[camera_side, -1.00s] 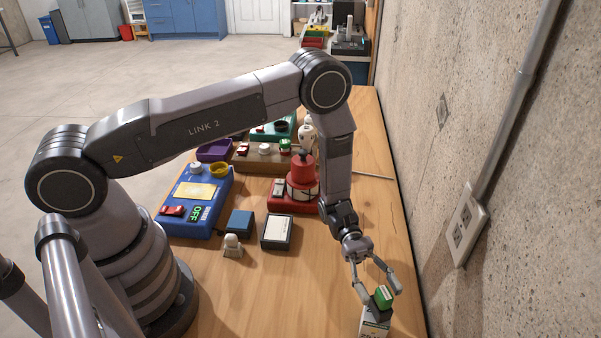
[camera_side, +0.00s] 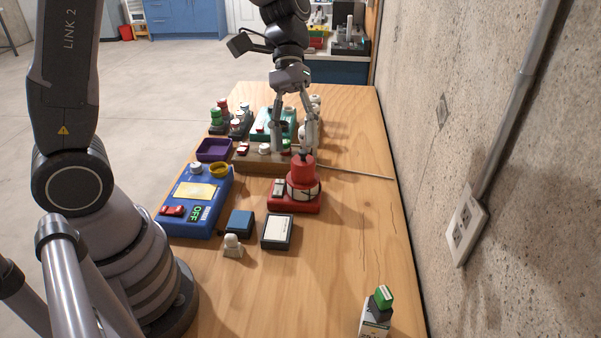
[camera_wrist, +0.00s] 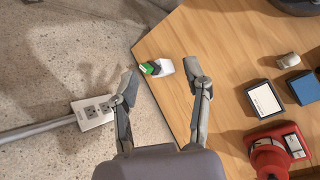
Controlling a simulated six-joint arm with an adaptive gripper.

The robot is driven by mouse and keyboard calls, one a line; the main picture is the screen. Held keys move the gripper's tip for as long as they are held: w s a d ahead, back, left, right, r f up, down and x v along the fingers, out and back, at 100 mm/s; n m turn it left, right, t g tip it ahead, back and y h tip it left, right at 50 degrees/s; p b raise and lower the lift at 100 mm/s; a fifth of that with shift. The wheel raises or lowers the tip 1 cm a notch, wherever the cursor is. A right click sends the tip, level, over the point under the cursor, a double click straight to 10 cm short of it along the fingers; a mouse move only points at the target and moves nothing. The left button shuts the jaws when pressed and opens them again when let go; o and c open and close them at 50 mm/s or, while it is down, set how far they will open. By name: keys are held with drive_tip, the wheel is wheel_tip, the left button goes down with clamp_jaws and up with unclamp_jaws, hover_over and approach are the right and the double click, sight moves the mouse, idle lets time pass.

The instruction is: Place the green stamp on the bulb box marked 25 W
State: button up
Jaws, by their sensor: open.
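The green stamp (camera_side: 384,297), with a green top and a dark grey lower part, rests on top of a small white bulb box (camera_side: 372,329) at the front right of the table. The box's printed marking is cut by the frame edge and too small to read surely. In the wrist view the stamp (camera_wrist: 150,69) and the white box (camera_wrist: 166,66) lie beyond the fingertips.
A red device with a red knob (camera_side: 303,175) stands near my fingertips. A blue panel marked OFF (camera_side: 198,205), a dark box with a white label (camera_side: 277,232), a blue block (camera_side: 239,222) and a small white figure (camera_side: 232,246) stand left.

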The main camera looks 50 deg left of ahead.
drive_tip(key=s+a+r+m+t+y, duration=0.4)
drive_tip(key=s+a+r+t+y, duration=0.3)
drive_tip(key=s+a+t, duration=0.3)
drive_tip(key=s+a+r, duration=0.1)
drive_tip(key=a, duration=0.2)
drive_tip(key=shift+s+r, duration=0.2)
drive_tip(key=shift+s, duration=0.2)
drive_tip(key=shift+a, duration=0.1)
